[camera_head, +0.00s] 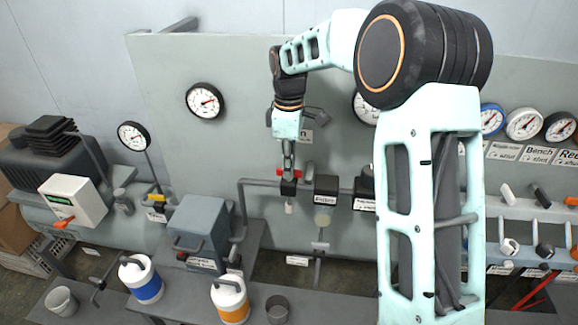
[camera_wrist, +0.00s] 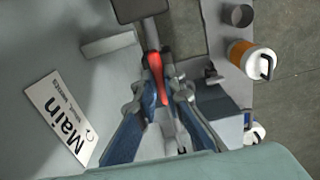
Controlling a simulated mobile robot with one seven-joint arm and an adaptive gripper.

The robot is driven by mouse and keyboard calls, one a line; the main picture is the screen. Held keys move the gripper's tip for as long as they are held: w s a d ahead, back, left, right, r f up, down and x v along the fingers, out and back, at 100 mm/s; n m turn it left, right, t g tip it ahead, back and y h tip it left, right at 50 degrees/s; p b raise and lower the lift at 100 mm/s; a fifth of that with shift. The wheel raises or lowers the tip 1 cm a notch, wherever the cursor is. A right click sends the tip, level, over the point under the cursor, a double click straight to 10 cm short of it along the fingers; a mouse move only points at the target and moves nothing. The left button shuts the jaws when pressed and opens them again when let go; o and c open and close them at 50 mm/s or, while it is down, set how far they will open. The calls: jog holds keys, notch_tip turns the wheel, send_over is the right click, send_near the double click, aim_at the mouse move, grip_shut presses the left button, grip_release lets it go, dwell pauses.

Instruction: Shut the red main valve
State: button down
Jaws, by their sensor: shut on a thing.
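The red main valve handle (camera_wrist: 157,78) lies between the fingers of my gripper (camera_wrist: 161,90) in the wrist view. My gripper is shut on it. In the head view, my gripper (camera_head: 289,168) reaches down to the valve on the pipe. A bit of the red handle (camera_head: 281,171) shows beside the fingers, and the rest is hidden by them. A white "Main" label (camera_wrist: 62,118) is on the panel to the left of my gripper in the wrist view.
A dark block-shaped fitting (camera_head: 326,187) sits on the pipe just right of the valve. A grey box (camera_head: 200,228) stands at the lower left of it. Blue-banded (camera_head: 141,279) and orange-banded (camera_head: 230,298) canisters stand in front. Gauges (camera_head: 204,101) hang on the panel.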

jog(key=shift+m, duration=0.3)
jog(key=m, duration=0.4)
jog(key=shift+m+p, duration=0.3)
jog(key=shift+m, duration=1.7)
jog(key=c, duration=2)
grip_release()
notch_tip(320, 180, up, 12)
jog(key=shift+r, duration=0.1)
